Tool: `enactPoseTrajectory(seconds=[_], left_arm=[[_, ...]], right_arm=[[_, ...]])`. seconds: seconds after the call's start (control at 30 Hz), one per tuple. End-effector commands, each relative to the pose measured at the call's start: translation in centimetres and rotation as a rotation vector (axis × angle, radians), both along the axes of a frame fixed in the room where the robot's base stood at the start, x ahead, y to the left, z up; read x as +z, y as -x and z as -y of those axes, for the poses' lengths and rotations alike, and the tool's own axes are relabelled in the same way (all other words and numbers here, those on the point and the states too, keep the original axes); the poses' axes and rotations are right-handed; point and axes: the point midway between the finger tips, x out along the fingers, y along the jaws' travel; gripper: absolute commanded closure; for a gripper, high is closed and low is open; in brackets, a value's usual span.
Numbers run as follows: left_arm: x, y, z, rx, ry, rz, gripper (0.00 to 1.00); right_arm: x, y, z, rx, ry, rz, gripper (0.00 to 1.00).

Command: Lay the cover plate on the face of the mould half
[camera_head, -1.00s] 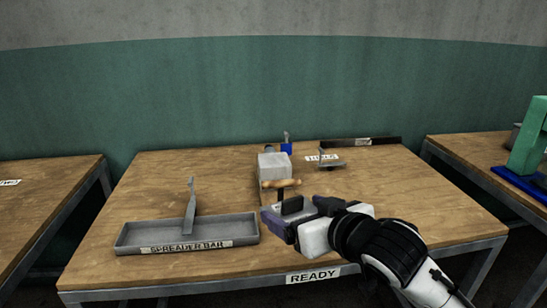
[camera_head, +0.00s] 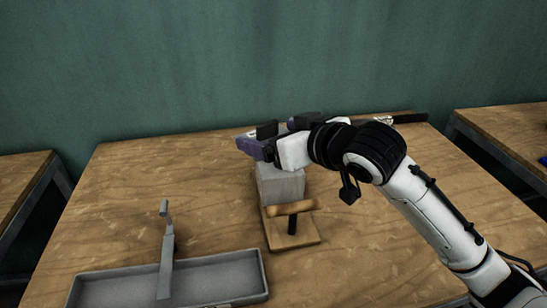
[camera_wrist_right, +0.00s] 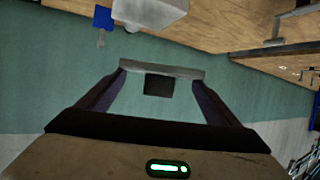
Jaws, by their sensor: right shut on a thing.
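My right gripper (camera_head: 250,144) is above and just left of the grey block's far top edge in the head view. In the wrist view its two fingers (camera_wrist_right: 160,78) are shut on a grey plate with a dark square part, seen nearly edge-on; I take this to be the cover plate (camera_wrist_right: 187,72). The plate is mostly hidden in the head view. The grey block (camera_head: 282,188), likely the mould half, stands on the table below the gripper, partly covered by it. It also shows at the top of the wrist view (camera_wrist_right: 150,10). My left gripper is out of view.

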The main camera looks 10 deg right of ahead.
Motion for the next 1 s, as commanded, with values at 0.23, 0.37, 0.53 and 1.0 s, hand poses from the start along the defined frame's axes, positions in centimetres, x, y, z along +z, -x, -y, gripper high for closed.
enactPoseTrajectory(seconds=[0.23,0.37,0.53,1.0], left_arm=[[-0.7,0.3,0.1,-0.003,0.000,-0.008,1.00],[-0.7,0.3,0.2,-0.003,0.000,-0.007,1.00],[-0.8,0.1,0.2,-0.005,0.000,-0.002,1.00],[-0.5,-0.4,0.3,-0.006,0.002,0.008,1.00]], right_arm=[[-3.8,0.0,0.0,-0.001,-0.002,0.003,0.47],[-4.8,0.0,0.0,0.000,-0.002,0.001,0.47],[-7.2,0.0,0.0,0.000,-0.001,0.000,0.47],[-8.2,0.0,0.0,0.000,-0.001,0.000,0.06]])
